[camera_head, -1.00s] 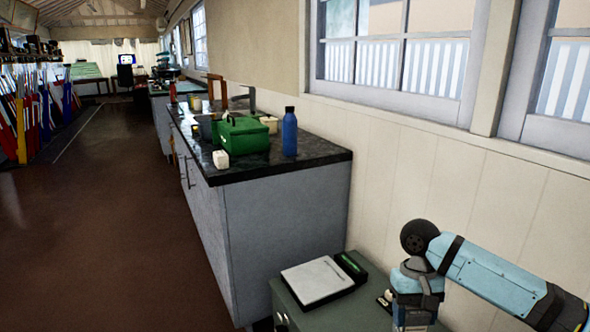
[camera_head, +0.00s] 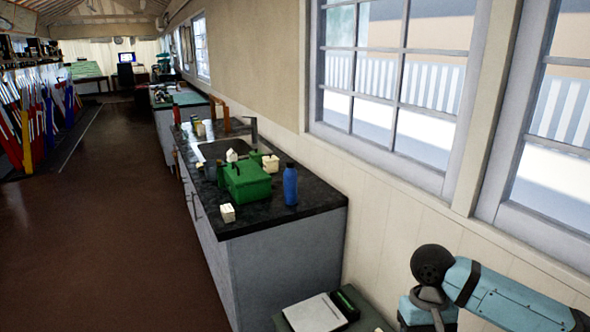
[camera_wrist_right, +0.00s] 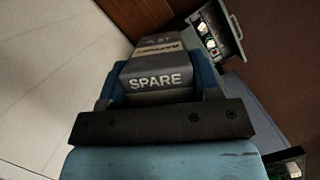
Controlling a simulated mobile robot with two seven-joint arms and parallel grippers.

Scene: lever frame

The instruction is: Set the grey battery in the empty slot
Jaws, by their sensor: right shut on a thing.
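The grey battery (camera_wrist_right: 157,82), marked SPARE, is held between the blue fingers of my right gripper (camera_wrist_right: 160,68) in the right wrist view. The fingers are shut on its two sides. In the head view my right arm comes in at the lower right, and its gripper is not visible there. A dark unit with a green part (camera_head: 345,304) sits on the low cabinet at the bottom. A dark box with a green part (camera_wrist_right: 284,162) shows at the wrist view's lower right edge. I cannot make out an empty slot in either view. My left gripper is not in view.
A white pad (camera_head: 314,314) lies beside the dark unit. The black worktop (camera_head: 300,218) holds a green box (camera_head: 246,183), a blue bottle (camera_head: 290,185) and white blocks. A grey open tray-like thing (camera_wrist_right: 238,24) is at the wrist view's upper right.

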